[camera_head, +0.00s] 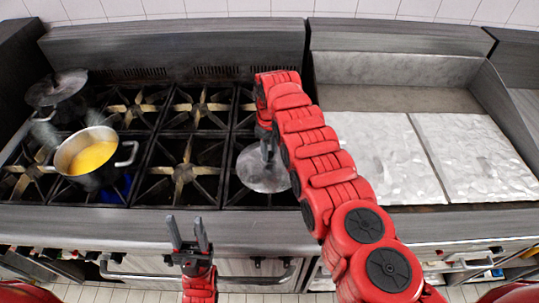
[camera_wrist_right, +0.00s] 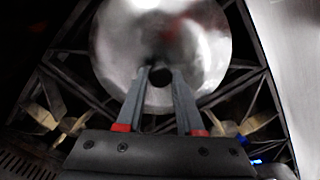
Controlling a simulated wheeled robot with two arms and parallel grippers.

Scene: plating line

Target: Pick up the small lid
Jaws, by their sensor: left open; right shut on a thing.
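The small lid, a round shiny metal disc, is in the head view (camera_head: 255,178) over the right part of the stove, and fills the upper middle of the right wrist view (camera_wrist_right: 115,45). My right gripper (camera_head: 267,155) reaches down to its middle and is shut on its dark knob; the fingers (camera_wrist_right: 158,77) stand either side of the knob in the right wrist view. I cannot tell whether the lid touches the grate. My left gripper (camera_head: 187,222) is open and empty in front of the stove edge.
A metal pot of yellow soup (camera_head: 72,167) sits on the left burners, with a dark covered pot (camera_head: 54,90) behind it. Empty burner grates (camera_head: 186,168) lie in between. A flat metal griddle (camera_head: 385,150) is to the right.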

